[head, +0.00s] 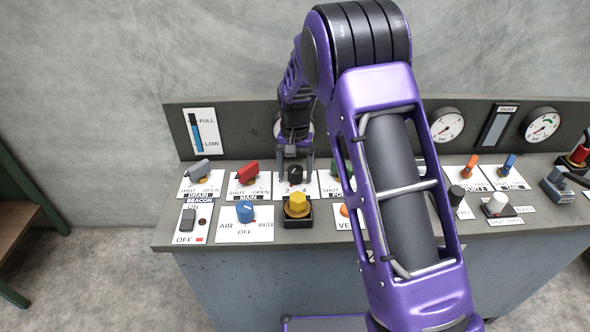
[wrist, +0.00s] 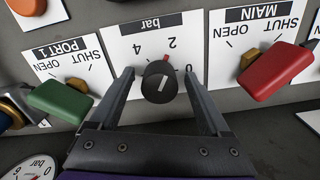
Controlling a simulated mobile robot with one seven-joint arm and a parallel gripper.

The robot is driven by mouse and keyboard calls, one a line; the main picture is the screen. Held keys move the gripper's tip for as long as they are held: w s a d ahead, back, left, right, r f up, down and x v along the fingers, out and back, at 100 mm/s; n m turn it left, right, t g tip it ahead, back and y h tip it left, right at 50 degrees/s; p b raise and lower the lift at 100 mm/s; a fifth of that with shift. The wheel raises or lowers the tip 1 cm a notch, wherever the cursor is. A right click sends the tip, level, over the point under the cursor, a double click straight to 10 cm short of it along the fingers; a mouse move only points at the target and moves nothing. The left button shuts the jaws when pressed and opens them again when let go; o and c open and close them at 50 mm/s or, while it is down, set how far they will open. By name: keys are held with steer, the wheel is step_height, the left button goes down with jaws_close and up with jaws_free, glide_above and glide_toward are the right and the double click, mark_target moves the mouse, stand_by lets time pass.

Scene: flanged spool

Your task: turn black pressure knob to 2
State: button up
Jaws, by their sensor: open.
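The black pressure knob (head: 295,174) is on a white plate marked bar on the panel. In the wrist view the knob (wrist: 160,82) is seen upside down, with a white line on its face and the marks 0, 2 and 4 around it. A small red mark shows beside it, near the 2. The line slants towards the upper right in that view; which end is the pointer is hard to tell. My gripper (head: 295,163) is open over the knob. Its fingers (wrist: 159,74) stand on either side of the knob, with visible gaps.
The red MAIN lever (head: 248,174) and the green PORT 1 lever (wrist: 60,101) flank the knob closely. The backboard (head: 240,125) rises behind. My arm hides part of the panel.

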mark_target(295, 169)
step_height(295, 169, up, 17)
steer(key=p, duration=0.1)
steer(key=shift+r, duration=0.2)
stand_by(0.4)
